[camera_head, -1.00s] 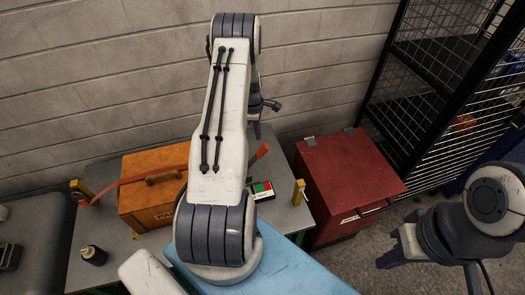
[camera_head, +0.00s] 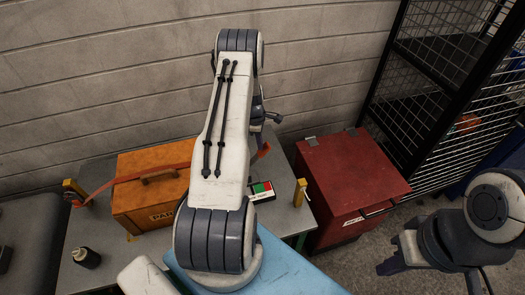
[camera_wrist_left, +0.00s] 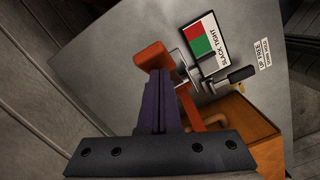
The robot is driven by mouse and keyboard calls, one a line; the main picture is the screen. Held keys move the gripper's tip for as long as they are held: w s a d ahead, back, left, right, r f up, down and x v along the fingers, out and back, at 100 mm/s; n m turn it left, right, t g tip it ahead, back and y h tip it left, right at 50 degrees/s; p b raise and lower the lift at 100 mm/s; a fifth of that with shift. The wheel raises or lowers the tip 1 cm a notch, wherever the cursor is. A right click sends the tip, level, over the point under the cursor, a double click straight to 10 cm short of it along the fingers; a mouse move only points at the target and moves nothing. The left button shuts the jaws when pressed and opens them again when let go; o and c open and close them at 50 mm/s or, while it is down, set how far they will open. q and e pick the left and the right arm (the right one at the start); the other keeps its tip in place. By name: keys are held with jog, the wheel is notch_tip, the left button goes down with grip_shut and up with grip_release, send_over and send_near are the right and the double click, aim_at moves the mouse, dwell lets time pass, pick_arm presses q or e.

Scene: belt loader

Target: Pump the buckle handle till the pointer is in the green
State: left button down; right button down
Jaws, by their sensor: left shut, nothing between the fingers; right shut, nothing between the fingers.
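An orange-red strap (camera_head: 128,179) runs across the orange toolbox. In the left wrist view, an orange-red grip (camera_wrist_left: 152,57), apparently the buckle handle, joins metal buckle parts (camera_wrist_left: 182,72) beside the strap (camera_wrist_left: 190,108). The red-and-green gauge card (camera_wrist_left: 202,38), marked slack and tight, lies beyond; I cannot make out the pointer clearly. It also shows in the head view (camera_head: 261,189). My left gripper (camera_wrist_left: 160,80) is shut, its fingertips close to the grip; contact is unclear. My arm hides it in the head view. My right gripper (camera_head: 388,263) is shut and empty, away at the right.
The orange toolbox (camera_head: 145,205) stands on a grey table (camera_head: 65,270) between yellow posts (camera_head: 300,192). A dark bottle (camera_head: 87,258) stands at front left. A red chest (camera_head: 350,180) is right of the table. A black-handled tab (camera_wrist_left: 242,74) lies beside the gauge card.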

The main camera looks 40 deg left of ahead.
pick_arm(q)
notch_tip(320, 180, down, 4)
jog(key=b, duration=0.3)
jog(key=shift+f+b, duration=0.25)
jog(key=shift+b, duration=0.1)
jog(key=a, duration=0.1)
jog(key=s+a+r, duration=0.1)
jog(key=shift+s+a, duration=0.3)
jog(key=shift+r, duration=0.15)
